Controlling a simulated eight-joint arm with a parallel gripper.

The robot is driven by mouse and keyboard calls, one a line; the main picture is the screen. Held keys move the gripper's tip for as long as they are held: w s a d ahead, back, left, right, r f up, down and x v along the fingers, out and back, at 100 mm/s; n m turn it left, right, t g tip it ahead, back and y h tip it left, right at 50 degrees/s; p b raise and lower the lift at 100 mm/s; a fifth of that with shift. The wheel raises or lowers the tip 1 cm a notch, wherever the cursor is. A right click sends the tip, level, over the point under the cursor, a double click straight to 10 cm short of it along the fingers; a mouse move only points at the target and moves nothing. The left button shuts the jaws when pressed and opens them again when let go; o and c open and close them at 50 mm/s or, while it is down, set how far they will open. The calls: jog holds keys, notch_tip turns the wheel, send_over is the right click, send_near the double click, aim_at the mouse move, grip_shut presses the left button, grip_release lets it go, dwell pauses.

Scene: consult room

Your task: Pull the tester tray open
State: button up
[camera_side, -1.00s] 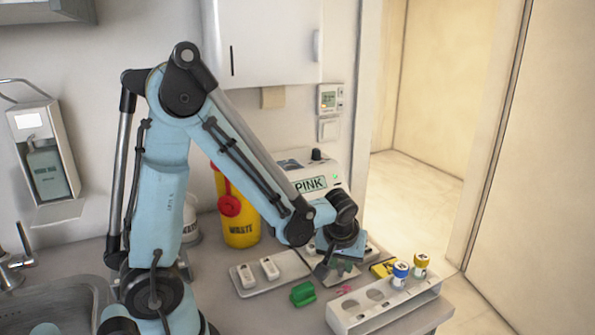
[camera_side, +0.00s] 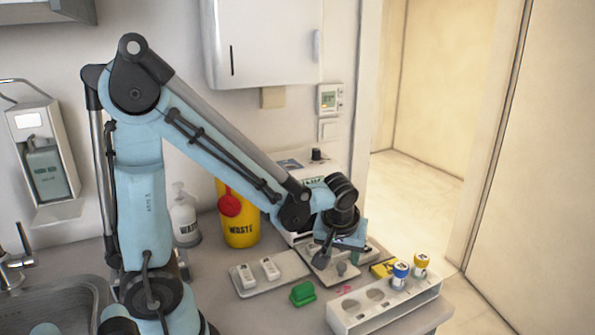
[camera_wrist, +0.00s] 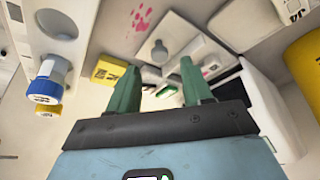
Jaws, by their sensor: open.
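The tester (camera_side: 298,238) is a white box against the back wall, partly hidden by my arm. Its display is mostly covered. A pale flat tray (camera_side: 318,271) lies extended at its front, with a grey round knob (camera_side: 341,268). In the wrist view the tray (camera_wrist: 185,45) and knob (camera_wrist: 159,50) show just beyond my fingertips. My gripper (camera_side: 339,256) is open above the tray, its two green fingers (camera_wrist: 158,70) apart and empty. The knob appears clear of both fingers. Part of the tray is hidden behind the gripper.
A white rack (camera_side: 375,310) with blue-capped (camera_side: 399,276) and yellow-capped (camera_side: 420,266) bottles stands front right. A yellow box (camera_side: 384,268) is beside the tray. A green block (camera_side: 303,293) and another tray (camera_side: 250,287) with two white pieces lie left. A yellow waste bin (camera_side: 241,225) stands behind.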

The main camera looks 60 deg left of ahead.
jog(key=v, duration=0.8)
jog(key=shift+r, duration=0.15)
jog(key=s+d+m+t+h, duration=0.1)
jog(key=m, duration=0.2)
jog(key=s+d+m+t+h, duration=0.1)
jog(key=m, duration=0.2)
jog(key=s+d+m+t+h, duration=0.1)
jog(key=s+m+t, duration=0.1)
jog(key=m, duration=0.1)
jog(key=shift+d, duration=0.15)
jog(key=shift+o, duration=0.4)
